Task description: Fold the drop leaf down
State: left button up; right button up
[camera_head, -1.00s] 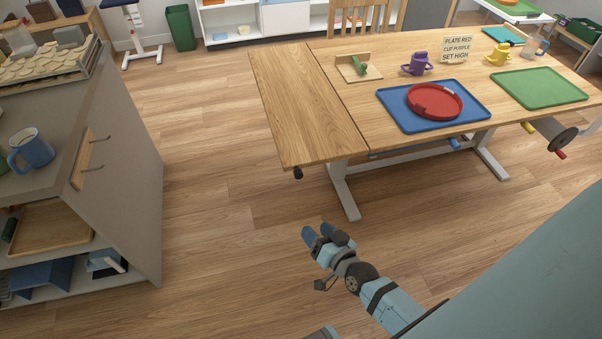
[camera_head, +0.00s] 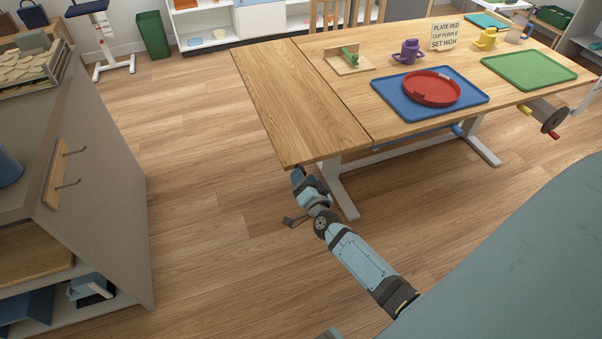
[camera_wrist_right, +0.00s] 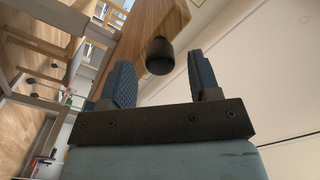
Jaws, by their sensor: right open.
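The drop leaf (camera_head: 295,95) is the left end panel of the wooden table, level with the tabletop (camera_head: 400,55) and parted from it by a thin seam. A dark round knob (camera_wrist_right: 160,56) hangs under the leaf's near corner. My right gripper (camera_head: 299,178) is just below that corner and hides the knob in the head view. In the right wrist view its two fingers (camera_wrist_right: 160,80) are open, with the knob between and beyond their tips. I cannot tell whether they touch it. My left gripper is out of view.
On the table are a blue tray (camera_head: 388,98) with a red plate (camera_head: 432,88), a green tray (camera_head: 530,70), a purple cup (camera_head: 408,52) and a sign (camera_head: 445,36). A grey cabinet (camera_head: 110,200) stands at the left. Floor between cabinet and table is clear.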

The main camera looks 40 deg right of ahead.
jog(key=shift+x, duration=1.1)
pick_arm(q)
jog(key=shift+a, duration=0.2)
pick_arm(e)
jog(key=shift+w, duration=0.35)
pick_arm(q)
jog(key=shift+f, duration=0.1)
pick_arm(e)
jog(key=shift+c, duration=0.4)
